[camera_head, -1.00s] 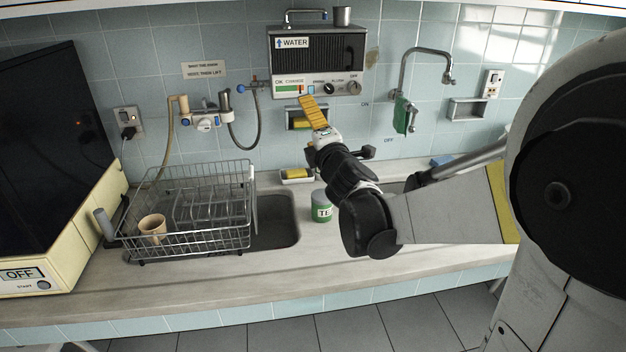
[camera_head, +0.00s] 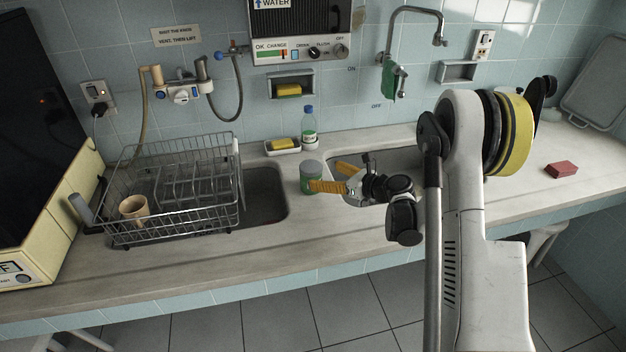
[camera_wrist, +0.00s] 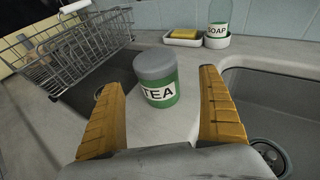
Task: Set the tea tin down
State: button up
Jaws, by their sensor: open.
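The tea tin (camera_head: 309,171) is green with a grey lid and a white label. It stands upright on the counter strip between the two sink basins. In the wrist view the tin (camera_wrist: 157,82) is ahead of my gripper (camera_wrist: 165,98), roughly centred between the two spread yellow fingers. My gripper (camera_head: 332,177) is open and low over the counter. In the head view one finger crosses in front of the tin's lower part. I cannot tell whether either finger touches it; in the wrist view gaps show on both sides.
A soap bottle (camera_head: 309,130) and a yellow sponge in a dish (camera_head: 281,146) stand behind the tin. Sink basins (camera_head: 264,196) lie either side. The front counter (camera_head: 270,255) is clear.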

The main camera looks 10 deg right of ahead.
aim_at(311, 171)
jog(key=b+x, duration=0.2)
jog(key=x, duration=0.4)
jog(key=shift+a, duration=0.3)
jog(key=shift+r, duration=0.1)
jog(key=c, duration=1.5)
jog(key=shift+o, duration=0.2)
